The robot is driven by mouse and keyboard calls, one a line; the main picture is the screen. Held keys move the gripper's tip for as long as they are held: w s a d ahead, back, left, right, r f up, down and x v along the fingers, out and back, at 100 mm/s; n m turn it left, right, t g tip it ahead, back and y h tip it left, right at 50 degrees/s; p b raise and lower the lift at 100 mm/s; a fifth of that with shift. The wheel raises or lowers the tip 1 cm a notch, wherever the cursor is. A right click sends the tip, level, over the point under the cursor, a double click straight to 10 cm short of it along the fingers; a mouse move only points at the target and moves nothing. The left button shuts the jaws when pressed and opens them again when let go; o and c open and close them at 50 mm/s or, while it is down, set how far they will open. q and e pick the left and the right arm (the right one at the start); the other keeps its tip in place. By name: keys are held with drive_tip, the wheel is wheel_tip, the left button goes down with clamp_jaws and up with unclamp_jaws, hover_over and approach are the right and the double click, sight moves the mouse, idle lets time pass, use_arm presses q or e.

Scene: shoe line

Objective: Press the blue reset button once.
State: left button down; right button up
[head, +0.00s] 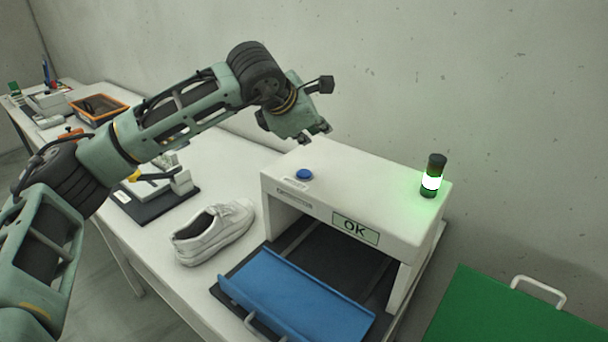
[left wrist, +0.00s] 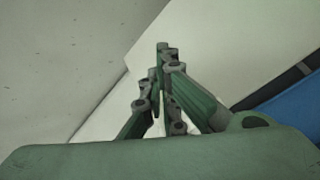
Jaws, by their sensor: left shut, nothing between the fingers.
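The blue reset button (head: 304,174) is a small round cap on top of the white machine housing (head: 365,190), near its left end. In the head view my left gripper (head: 314,137) is above the back of the housing, up and to the right of the button, and looks clear of it. Its fingers are shut and empty; they also show closed together in the left wrist view (left wrist: 163,50). The button does not show in the left wrist view. My right gripper is in neither view.
A lamp (head: 432,176) glows on the housing's right end, and an OK sign (head: 355,228) is on its front. A blue tray (head: 295,298) lies at the opening. A white shoe (head: 213,231) stands left. A green surface (head: 500,310) is at right; the wall is close behind.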

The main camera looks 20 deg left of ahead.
use_arm(q)
drive_tip(key=b, duration=0.3)
hover_over(304, 174)
drive_tip(key=d, duration=0.2)
drive_tip(key=f, duration=0.5)
drive_tip(key=shift+w+a+f, duration=0.15)
drive_tip(key=shift+w+f, duration=0.1)
drive_tip(key=shift+w, duration=0.1)
drive_tip(key=shift+f, duration=0.25)
drive_tip(key=shift+b, duration=0.3)
drive_tip(key=shift+f+b, duration=0.4)
drive_tip(key=shift+b, duration=0.25)
drive_tip(key=shift+f+b, duration=0.55)
drive_tip(key=shift+b, duration=0.1)
idle(0.4)
drive_tip(key=shift+r, duration=0.1)
idle(0.3)
drive_tip(key=shift+r+p, duration=0.35)
drive_tip(key=shift+r, duration=0.5)
